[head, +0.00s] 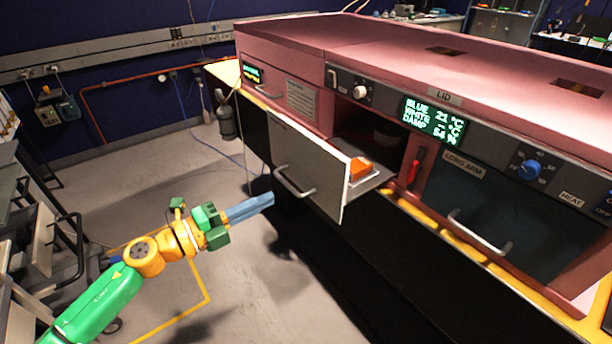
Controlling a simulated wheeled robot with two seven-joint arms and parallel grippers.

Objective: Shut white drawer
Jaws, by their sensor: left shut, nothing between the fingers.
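The white drawer (312,162) stands pulled out of the pink enclosure (365,42), with its pale front panel well clear of the enclosure's face. Its silver bar handle (293,187) sits on the front. An orange object (360,167) shows behind the front panel's right edge, and most of the drawer's inside is hidden. My left gripper (270,200) has its blue fingers together and empty. In the picture it is just left of and slightly below the handle, pointing toward it, with a small gap between. My right gripper is out of view.
A dark compartment with a bar handle (480,233) is at the right. A yellow edge strip (462,246) runs along the enclosure's base. The floor (180,180) around my left arm is mostly clear.

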